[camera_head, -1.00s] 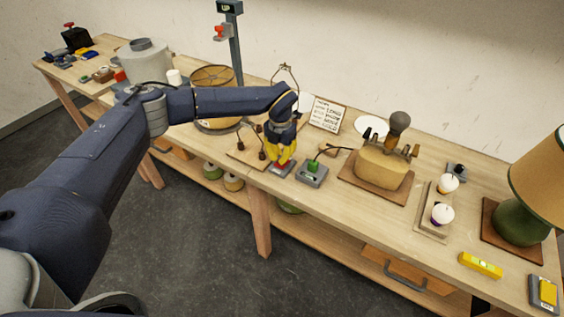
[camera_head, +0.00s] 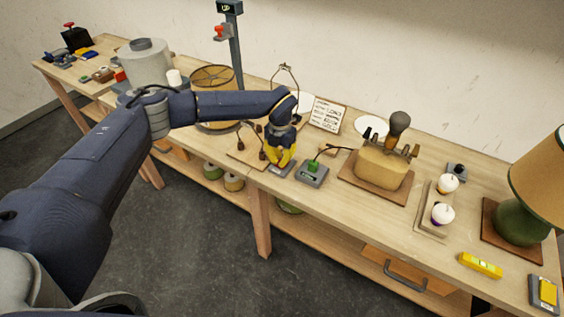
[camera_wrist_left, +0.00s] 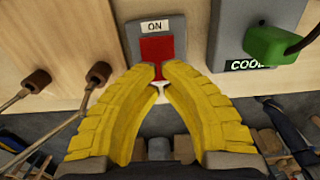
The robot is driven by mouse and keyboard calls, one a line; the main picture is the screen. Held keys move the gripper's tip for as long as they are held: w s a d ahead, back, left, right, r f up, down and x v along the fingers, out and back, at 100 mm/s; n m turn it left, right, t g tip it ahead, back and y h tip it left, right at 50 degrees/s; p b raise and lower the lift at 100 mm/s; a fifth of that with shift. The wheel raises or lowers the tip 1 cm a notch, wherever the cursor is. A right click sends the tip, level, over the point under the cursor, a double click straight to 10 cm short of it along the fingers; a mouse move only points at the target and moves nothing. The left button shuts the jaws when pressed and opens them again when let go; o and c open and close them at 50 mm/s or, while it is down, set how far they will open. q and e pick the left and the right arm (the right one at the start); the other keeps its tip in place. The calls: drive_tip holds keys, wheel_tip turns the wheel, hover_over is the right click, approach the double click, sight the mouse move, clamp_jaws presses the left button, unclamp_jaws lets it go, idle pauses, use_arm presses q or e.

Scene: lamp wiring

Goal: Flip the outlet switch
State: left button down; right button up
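The outlet switch is a grey box with a red rocker (camera_wrist_left: 157,48) under an "ON" label, in the left wrist view. In the head view its grey box (camera_head: 279,171) shows at the bench's front edge, mostly hidden by my left gripper. My left gripper (camera_head: 281,164) points down at it with yellow fingers. In the left wrist view its fingertips (camera_wrist_left: 158,68) are drawn together, with only a narrow gap, at the lower part of the red rocker. Whether they touch it I cannot tell. Nothing is held. My right gripper is not in view.
A grey box (camera_head: 312,174) with a green plug (camera_head: 313,166) and cord stands just right of the switch. Its label begins "COOL" in the wrist view.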

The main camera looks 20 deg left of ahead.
use_arm(q)
drive_tip(key=shift+f, duration=0.9)
idle(0.5)
drive_tip(key=shift+r, duration=3.5)
